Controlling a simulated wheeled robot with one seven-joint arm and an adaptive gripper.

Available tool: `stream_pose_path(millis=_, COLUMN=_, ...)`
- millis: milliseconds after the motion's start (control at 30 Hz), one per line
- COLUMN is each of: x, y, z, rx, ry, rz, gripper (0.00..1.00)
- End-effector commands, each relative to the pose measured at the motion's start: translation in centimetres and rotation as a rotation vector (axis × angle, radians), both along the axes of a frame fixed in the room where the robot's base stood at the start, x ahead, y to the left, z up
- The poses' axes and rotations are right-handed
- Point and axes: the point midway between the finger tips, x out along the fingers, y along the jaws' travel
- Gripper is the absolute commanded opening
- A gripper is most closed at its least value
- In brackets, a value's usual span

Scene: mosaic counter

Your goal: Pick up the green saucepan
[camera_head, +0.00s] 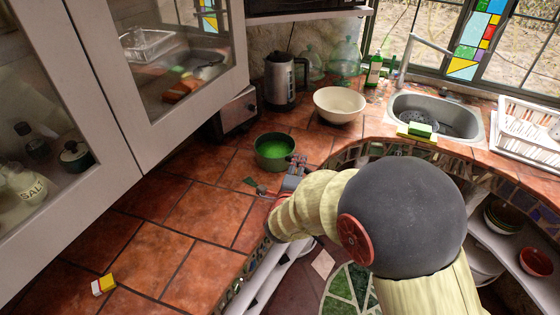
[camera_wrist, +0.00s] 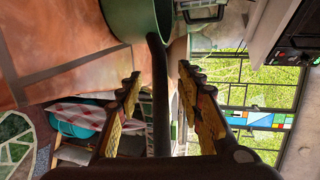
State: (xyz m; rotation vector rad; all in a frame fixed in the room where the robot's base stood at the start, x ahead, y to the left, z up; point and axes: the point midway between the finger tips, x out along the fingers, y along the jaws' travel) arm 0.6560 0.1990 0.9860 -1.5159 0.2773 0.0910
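The green saucepan (camera_head: 273,151) stands upright on the red tiled counter (camera_head: 150,258), near its front edge. In the wrist view its green body (camera_wrist: 132,18) is at the top, cut by the frame edge, and its dark handle (camera_wrist: 160,95) runs down between my fingers. My gripper (camera_wrist: 160,72) is open, with one finger on each side of the handle and a visible gap on both sides. In the head view my gripper (camera_head: 285,178) is at the near side of the saucepan, partly hidden by my arm, and the handle is hard to make out.
A cream bowl (camera_head: 339,104) and a kettle (camera_head: 286,80) stand behind the saucepan. A toaster (camera_head: 237,113) is to its left, under the wall cabinet (camera_head: 100,70). The sink (camera_head: 436,117) and dish rack (camera_head: 525,135) are at right. A small yellow-and-red box (camera_head: 103,284) lies at lower left.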

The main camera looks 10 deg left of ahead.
Motion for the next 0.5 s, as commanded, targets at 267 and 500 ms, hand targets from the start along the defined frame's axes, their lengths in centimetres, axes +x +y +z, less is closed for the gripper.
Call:
stream_pose_path(millis=267, x=2.0, y=-0.2, z=-0.5, rx=-0.001, ry=0.000, rz=0.001, gripper=0.37)
stream_pose_path(millis=500, x=1.9, y=-0.2, z=-0.5, rx=-0.001, ry=0.000, rz=0.001, gripper=0.29)
